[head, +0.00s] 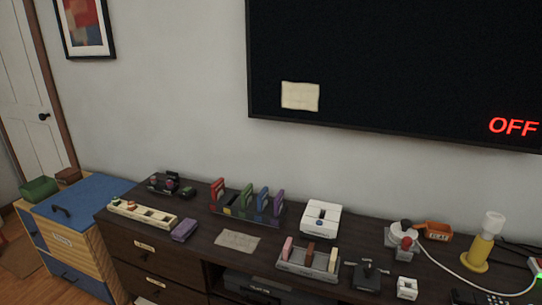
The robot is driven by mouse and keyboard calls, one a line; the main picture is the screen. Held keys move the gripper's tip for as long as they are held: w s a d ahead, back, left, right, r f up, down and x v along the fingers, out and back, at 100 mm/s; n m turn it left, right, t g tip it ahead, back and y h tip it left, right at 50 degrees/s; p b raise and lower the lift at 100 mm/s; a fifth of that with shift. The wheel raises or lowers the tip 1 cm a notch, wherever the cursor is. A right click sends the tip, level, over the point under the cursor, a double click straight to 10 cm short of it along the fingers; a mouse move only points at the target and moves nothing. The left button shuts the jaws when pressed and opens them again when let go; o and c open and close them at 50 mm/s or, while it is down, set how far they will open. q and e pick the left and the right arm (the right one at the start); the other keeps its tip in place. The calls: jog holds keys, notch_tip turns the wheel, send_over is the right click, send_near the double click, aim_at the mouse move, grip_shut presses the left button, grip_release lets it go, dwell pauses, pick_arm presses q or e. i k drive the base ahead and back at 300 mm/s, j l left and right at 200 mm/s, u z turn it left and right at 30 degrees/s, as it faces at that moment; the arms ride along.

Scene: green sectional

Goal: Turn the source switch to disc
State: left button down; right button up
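Neither of my grippers is in view. No switch marked "source" or "disc" can be read from here. A black box with a knob or lever on top (368,275) sits near the front edge of the dark sideboard, right of centre; I cannot tell whether it is the source switch. A small white box with a dark marking (407,288) stands just right of it. A white device with dark slots (322,218) stands further back. The wall screen (400,65) is black and reads "OFF" in red at its lower right.
A blue-topped cabinet (85,197) stands left.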

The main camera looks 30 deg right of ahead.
aim_at(368, 269)
jog(key=z, duration=1.75)
